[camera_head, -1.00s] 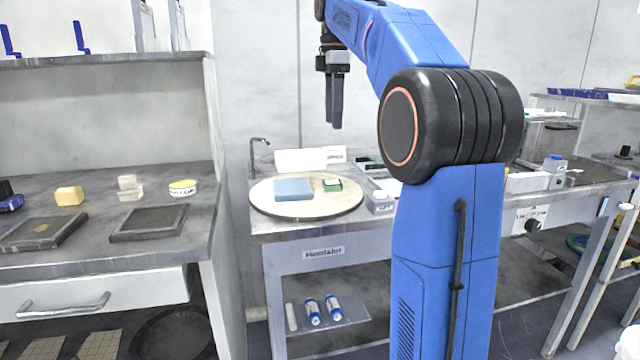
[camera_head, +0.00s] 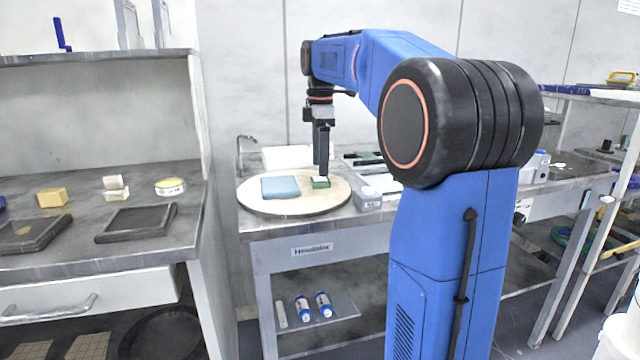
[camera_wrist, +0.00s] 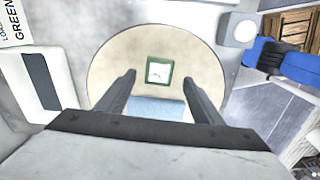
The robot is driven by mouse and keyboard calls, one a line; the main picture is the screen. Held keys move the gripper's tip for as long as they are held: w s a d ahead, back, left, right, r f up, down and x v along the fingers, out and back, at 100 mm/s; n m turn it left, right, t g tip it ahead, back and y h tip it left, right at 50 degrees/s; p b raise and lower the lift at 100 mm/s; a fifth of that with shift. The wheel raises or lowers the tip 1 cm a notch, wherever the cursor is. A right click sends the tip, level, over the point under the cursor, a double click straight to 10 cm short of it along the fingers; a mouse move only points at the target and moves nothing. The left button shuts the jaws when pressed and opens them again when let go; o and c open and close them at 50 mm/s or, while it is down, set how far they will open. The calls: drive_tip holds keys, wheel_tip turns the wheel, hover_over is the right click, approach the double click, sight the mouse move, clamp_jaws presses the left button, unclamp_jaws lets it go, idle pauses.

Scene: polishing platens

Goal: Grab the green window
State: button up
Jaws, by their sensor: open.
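The green window (camera_head: 320,182) is a small green-framed square with a pale centre, lying on the right part of the round cream platen (camera_head: 260,203). In the wrist view, the green window (camera_wrist: 148,71) shows its green frame near the platen's middle, ahead of and between my fingers. My gripper (camera_head: 322,172) points down just above the window, open and empty. In the wrist view, my gripper (camera_wrist: 160,80) has its two fingers wide apart, one on each side. I cannot tell the exact gap between fingertips and window.
A blue cloth or pad (camera_head: 280,187) lies on the platen left of the window. A small grey-white box (camera_head: 368,198) stands right of the platen. A tap (camera_head: 243,150) rises behind at the left, and a white block (camera_head: 287,156) stands behind the platen.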

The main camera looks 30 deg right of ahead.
sight(320, 179)
drive_tip(key=shift+w+f, duration=0.1)
drive_tip(key=shift+f, duration=1.9)
drive_tip(key=c, duration=1.2)
drive_tip(key=shift+r, duration=0.15)
